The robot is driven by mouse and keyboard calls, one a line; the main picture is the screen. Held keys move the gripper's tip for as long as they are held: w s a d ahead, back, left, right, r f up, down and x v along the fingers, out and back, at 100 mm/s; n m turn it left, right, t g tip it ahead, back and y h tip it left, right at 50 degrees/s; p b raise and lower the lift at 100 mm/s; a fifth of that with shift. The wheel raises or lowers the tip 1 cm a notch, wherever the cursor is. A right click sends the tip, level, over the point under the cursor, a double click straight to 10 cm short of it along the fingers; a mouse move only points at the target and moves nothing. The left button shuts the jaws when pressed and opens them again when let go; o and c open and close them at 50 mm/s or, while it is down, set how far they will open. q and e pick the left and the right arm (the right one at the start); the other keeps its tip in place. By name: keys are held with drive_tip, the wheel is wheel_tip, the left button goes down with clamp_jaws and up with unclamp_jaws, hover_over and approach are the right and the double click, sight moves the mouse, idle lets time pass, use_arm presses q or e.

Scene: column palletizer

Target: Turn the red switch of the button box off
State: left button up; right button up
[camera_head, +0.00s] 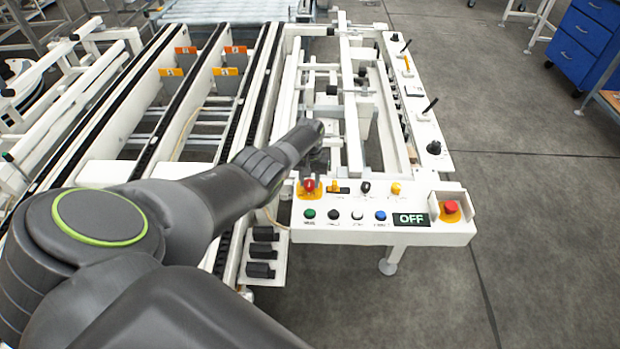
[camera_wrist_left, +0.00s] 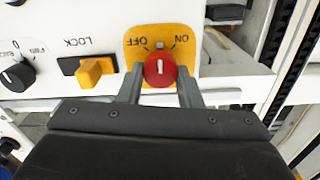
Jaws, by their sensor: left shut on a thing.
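The red switch (camera_head: 309,185) sits on a yellow plate at the left end of the white button box (camera_head: 300,232). In the left wrist view the red switch (camera_wrist_left: 160,72) is a round knob with a pale, roughly upright mark, between upside-down OFF and ON labels. My left gripper (camera_wrist_left: 160,82) has a finger on each side of the knob and is shut on it. In the head view my left arm reaches the switch from above and behind; its fingers are hardly visible there. My right gripper is not in view.
A yellow LOCK switch (camera_wrist_left: 95,71) and a black knob (camera_wrist_left: 17,76) are beside the red switch. Coloured buttons, a display reading OFF (camera_head: 411,219) and a red emergency button (camera_head: 451,207) line the box. White conveyor rails lie behind.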

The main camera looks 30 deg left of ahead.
use_arm(q)
drive_tip(key=n, duration=0.4)
drive_tip(key=shift+n+p, duration=0.3)
drive_tip(key=n, duration=0.4)
drive_tip(key=shift+s+a+n, duration=0.1)
drive_tip(key=shift+n, duration=0.2)
drive_tip(key=o, duration=1)
drive_tip(key=shift+r+p, duration=0.15)
drive_tip(key=shift+p, duration=0.2)
wheel_tip(320, 180, up, 8)
drive_tip(key=p, duration=0.5)
drive_tip(key=shift+r+p, duration=0.1)
drive_tip(key=shift+p, duration=0.25)
wheel_tip(320, 180, up, 9)
hover_over(309, 182)
drive_tip(key=shift+a+p, duration=0.1)
drive_tip(key=shift+p, duration=0.3)
